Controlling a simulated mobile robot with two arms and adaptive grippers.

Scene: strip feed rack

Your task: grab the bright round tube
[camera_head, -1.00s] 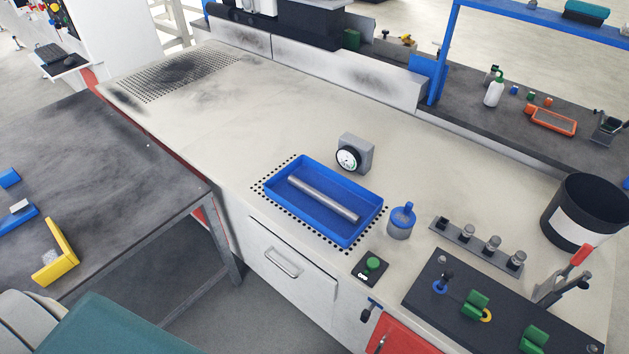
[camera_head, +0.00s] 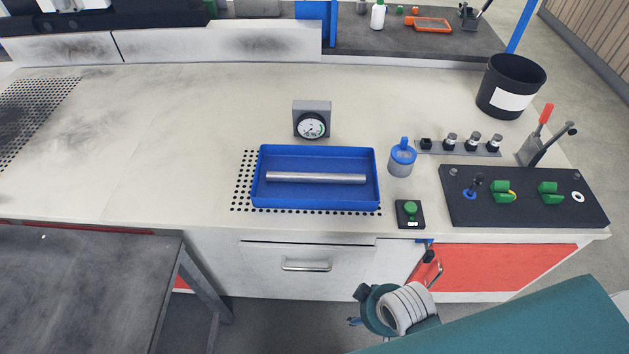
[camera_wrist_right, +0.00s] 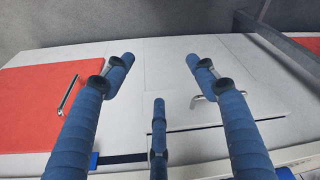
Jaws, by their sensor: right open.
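The bright round tube (camera_head: 316,178) is a silver-grey rod in the head view. It lies lengthwise, left to right, inside the blue tray (camera_head: 318,202) on the pale bench. My right gripper (camera_wrist_right: 158,62) has blue fingers spread apart with nothing between them, in front of the drawer and cabinet fronts. In the head view my right arm's white wrist shows low in front of the bench, below and to the right of the tray; its fingers are mostly hidden there. The tube does not show in the right wrist view. My left gripper is not in view.
A dial gauge (camera_head: 312,120) stands behind the tray. A blue-topped jar (camera_head: 402,158) and a green button box (camera_head: 410,214) stand to its right. The drawer handle (camera_head: 306,266) sticks out below. The bench left of the tray is clear.

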